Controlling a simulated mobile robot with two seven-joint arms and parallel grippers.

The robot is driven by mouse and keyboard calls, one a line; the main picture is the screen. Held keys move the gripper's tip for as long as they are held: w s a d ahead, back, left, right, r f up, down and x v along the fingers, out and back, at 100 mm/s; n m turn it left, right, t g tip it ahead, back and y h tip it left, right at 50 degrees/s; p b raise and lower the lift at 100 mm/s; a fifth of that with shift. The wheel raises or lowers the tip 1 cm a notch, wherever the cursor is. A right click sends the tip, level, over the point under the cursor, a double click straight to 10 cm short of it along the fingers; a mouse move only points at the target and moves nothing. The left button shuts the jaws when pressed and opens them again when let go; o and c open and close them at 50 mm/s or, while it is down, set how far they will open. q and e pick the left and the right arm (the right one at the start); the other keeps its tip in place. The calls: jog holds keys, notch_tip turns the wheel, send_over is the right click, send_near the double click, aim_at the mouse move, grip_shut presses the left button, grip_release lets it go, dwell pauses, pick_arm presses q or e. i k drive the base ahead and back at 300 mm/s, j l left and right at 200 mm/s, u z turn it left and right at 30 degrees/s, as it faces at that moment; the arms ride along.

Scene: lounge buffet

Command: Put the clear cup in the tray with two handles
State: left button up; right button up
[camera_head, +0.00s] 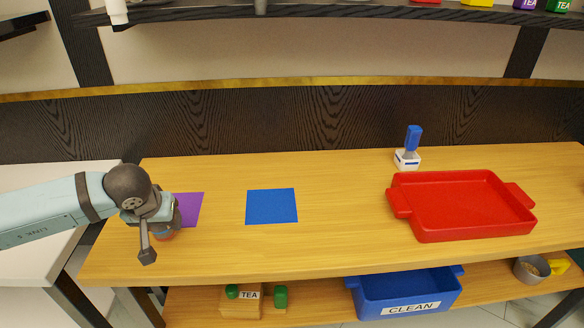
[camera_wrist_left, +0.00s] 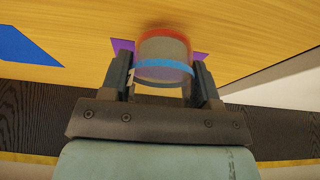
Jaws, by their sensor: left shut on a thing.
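The clear cup (camera_wrist_left: 163,52) has an orange-red band at one end and a blue band around it. In the left wrist view it sits between the two fingers of my left gripper (camera_wrist_left: 163,85), which is shut on it. In the head view my left gripper (camera_head: 160,226) is over the purple mat at the left end of the table, and mostly hides the cup; a bit of its reddish band (camera_head: 168,237) shows. The red tray with two handles (camera_head: 427,232) is on the right of the table and looks empty. My right gripper is not in view.
A purple mat (camera_head: 191,208) and a blue mat (camera_head: 271,206) lie on the wooden table (camera_head: 335,225). A white holder with a blue top (camera_head: 408,158) stands behind the tray. A blue CLEAN bin (camera_head: 407,292) is on the shelf below. The table between blue mat and tray is clear.

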aim_at(457, 206)
jog(key=k+l, duration=0.2)
jog(key=k+l+z, duration=0.1)
jog(key=l, duration=0.3)
jog(key=k+l+z, duration=0.1)
jog(key=z, duration=1.15)
